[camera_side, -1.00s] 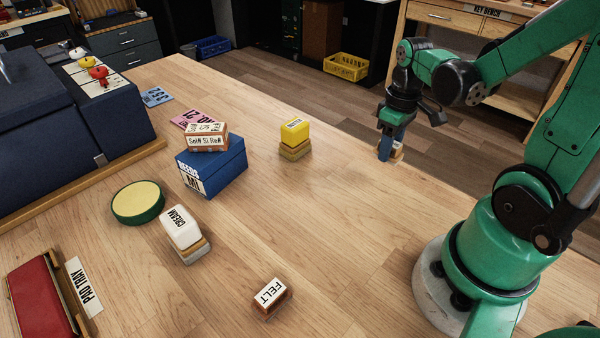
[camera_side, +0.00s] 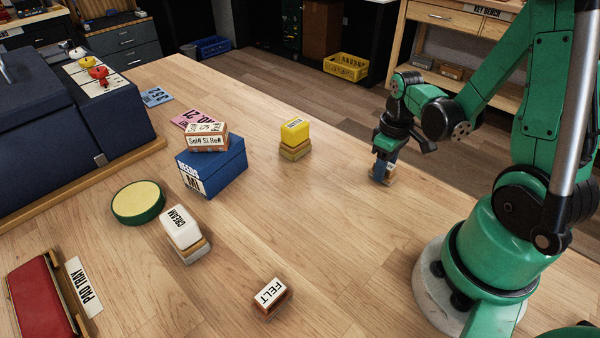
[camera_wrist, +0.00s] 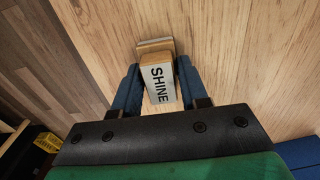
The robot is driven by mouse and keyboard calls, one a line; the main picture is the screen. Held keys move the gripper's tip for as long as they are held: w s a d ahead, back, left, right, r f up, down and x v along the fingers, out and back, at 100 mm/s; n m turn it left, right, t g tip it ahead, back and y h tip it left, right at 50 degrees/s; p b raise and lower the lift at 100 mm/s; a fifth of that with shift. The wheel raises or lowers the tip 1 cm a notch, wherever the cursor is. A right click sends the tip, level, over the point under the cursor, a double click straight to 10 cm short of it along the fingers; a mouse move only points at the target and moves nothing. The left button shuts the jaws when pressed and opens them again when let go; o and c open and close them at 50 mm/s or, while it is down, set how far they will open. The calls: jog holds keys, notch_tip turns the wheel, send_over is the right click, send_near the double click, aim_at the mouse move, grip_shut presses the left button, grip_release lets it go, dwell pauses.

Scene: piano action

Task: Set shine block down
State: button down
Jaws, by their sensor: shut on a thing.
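The shine block (camera_wrist: 159,84) is a small block with a white face lettered SHINE and a wooden part at one end. In the wrist view it sits between the two blue fingers of my gripper (camera_wrist: 158,86), which are shut on it. In the side view my gripper (camera_side: 384,175) is over the far right edge area of the wooden table (camera_side: 330,215). The block (camera_side: 391,176) shows there only partly, behind the fingers. Whether its base touches the table I cannot tell.
A yellow block (camera_side: 295,132), a cream block (camera_side: 182,228) and a felt block (camera_side: 271,293) stand apart on the table. A blue box (camera_side: 222,170) carries a labelled block (camera_side: 206,138). A round green pad (camera_side: 138,202) lies left. The table between yellow block and gripper is clear.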

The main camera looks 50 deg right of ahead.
jog(key=shift+c, duration=2.3)
grip_release()
notch_tip(320, 180, up, 12)
jog(key=w+a+t, duration=0.2)
jog(key=a+t, duration=0.1)
jog(key=a, duration=0.3)
jog(key=w+a+r+t, duration=0.1)
jog(key=w+a+t, duration=0.1)
jog(key=a+t, duration=0.2)
jog(key=a, duration=0.2)
jog(key=shift+w+a+r, duration=0.15)
jog(key=shift+w+a, duration=0.15)
jog(key=shift+w, duration=0.1)
